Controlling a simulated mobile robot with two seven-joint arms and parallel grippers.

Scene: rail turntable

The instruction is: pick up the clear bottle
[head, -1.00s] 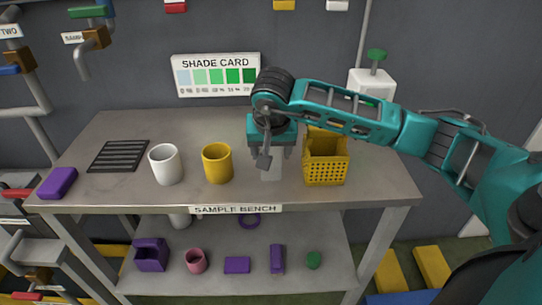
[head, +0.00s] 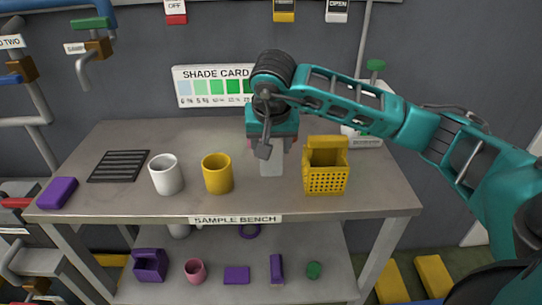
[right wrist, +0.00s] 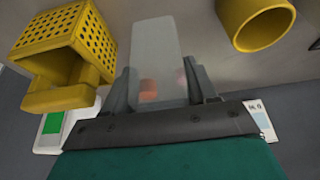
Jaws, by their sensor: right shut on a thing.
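The clear bottle (head: 271,165) is a pale, see-through upright shape between the yellow mug and the yellow basket. My right gripper (head: 268,148) is shut on it from above, and the bottle appears slightly above the sample bench (head: 250,203). In the right wrist view the bottle (right wrist: 156,50) sits between the two dark fingers of the gripper (right wrist: 160,88), one on each side. The gripper hides the bottle's upper part in the head view. My left gripper is not in view.
The yellow basket (head: 326,178) stands close on the right. The yellow mug (head: 217,175) and white mug (head: 166,175) stand on the left, with a dark grill (head: 118,166) and purple block (head: 57,193) beyond. The shade card (head: 213,87) is on the wall behind.

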